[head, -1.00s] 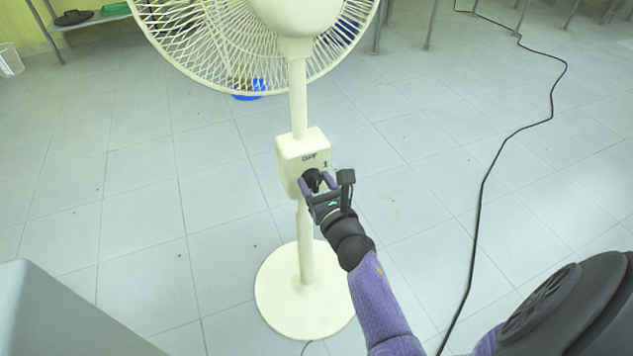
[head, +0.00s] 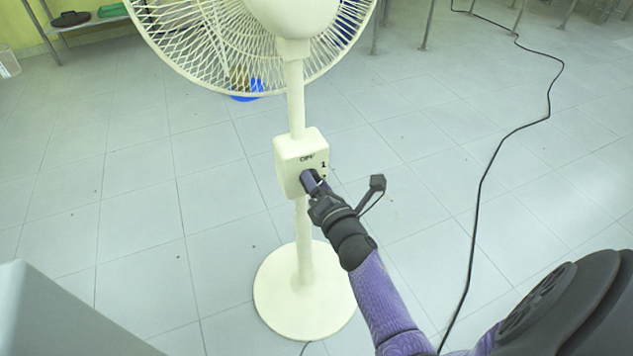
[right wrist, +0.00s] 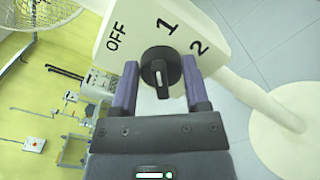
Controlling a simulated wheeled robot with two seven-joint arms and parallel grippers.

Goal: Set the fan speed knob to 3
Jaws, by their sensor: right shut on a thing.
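The cream pedestal fan's control box (head: 290,165) is on its pole, with OFF and 1 visible in the head view. The right wrist view shows the black round knob (right wrist: 161,68) with a white mark, below the labels OFF, 1 and 2. A label 3 is not visible. I cannot tell exactly which label the mark points to. My right gripper (head: 312,183) is at the box front and hides most of the knob in the head view. In the right wrist view its purple fingers (right wrist: 160,85) stand on either side of the knob, shut on it. My left gripper is not in view.
The fan's round base (head: 300,315) stands on a tiled floor. The fan cage (head: 215,45) is above the box. A black cable (head: 487,165) runs across the floor at right. A blue object (head: 245,92) is behind the fan. The floor between is clear.

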